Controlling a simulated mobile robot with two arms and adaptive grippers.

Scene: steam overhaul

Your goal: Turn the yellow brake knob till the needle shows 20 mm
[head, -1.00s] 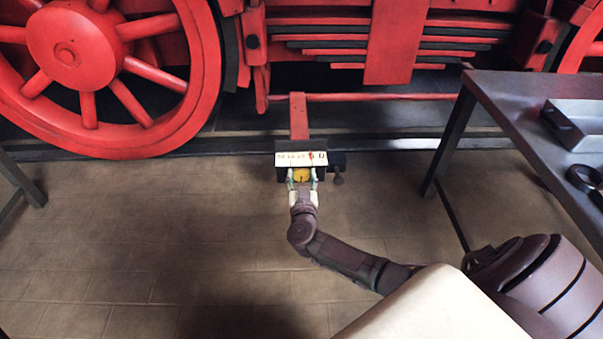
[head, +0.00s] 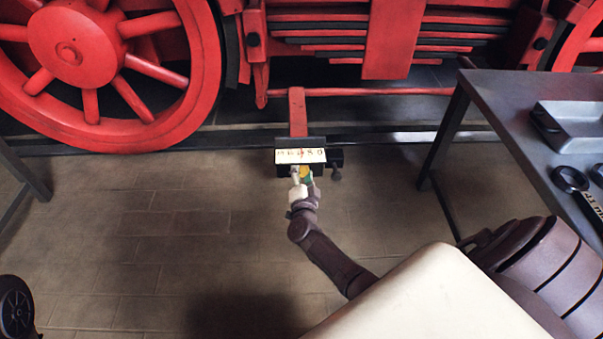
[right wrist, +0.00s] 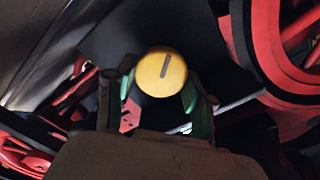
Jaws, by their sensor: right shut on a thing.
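The yellow brake knob (head: 304,170) sits on the front of a dark gauge box below the locomotive. It also shows in the right wrist view (right wrist: 161,72), where its dark pointer line leans slightly right of upright. My right gripper (head: 302,178) is shut on the knob, its green finger pads (right wrist: 190,96) on either side. Above the knob is a white scale plate (head: 287,156) with numbers and a thin red needle (head: 302,155) near its middle. The digits are too small for me to read the value surely. My left gripper is not in view.
A dark grey bench (head: 500,110) stands at the right, with a grey tray (head: 590,113) and a dark spanner-like tool (head: 570,180) on it. Red locomotive wheels (head: 75,50) stand behind the gauge.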

